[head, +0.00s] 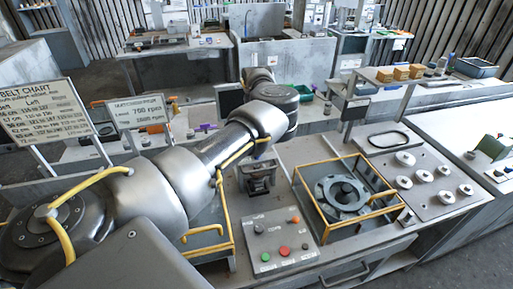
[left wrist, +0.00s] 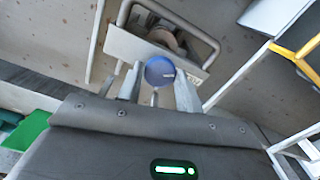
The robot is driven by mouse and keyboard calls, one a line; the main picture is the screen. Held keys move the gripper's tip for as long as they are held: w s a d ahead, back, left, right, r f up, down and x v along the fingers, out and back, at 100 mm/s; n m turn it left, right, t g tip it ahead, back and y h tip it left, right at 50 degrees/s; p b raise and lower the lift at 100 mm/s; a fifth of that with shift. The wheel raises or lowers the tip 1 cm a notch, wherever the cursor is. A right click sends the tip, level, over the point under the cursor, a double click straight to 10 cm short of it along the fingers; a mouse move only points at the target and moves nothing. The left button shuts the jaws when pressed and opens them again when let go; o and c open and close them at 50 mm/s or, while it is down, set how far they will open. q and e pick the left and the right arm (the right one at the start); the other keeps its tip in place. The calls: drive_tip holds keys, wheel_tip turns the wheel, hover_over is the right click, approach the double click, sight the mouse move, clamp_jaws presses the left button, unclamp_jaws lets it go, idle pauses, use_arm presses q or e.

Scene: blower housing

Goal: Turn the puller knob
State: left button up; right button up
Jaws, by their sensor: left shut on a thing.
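The puller knob (left wrist: 160,71) is a round blue ball with a small pale mark, seen in the left wrist view on a thin stem. My left gripper (left wrist: 158,88) is shut on it, with one grey finger on each side. In the head view my left arm reaches in from the left across the middle of the bench, and its fingers are hard to make out there. A dark metal fixture (head: 258,180) stands on the bench below my wrist. My right gripper is in neither view.
A yellow-railed frame surrounds a round grey housing (head: 341,195) on the bench. A button panel (head: 280,240) lies in front, and a plate with several metal discs (head: 424,176) lies to the right. Sign boards (head: 45,112) stand at the left.

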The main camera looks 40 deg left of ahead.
use_arm(q)
drive_tip(key=shift+m, duration=0.3)
idle(0.4)
drive_tip(key=o, duration=1)
wheel_tip(320, 180, up, 11)
drive_tip(key=b, duration=0.3)
drive_tip(key=shift+w+f, duration=0.1)
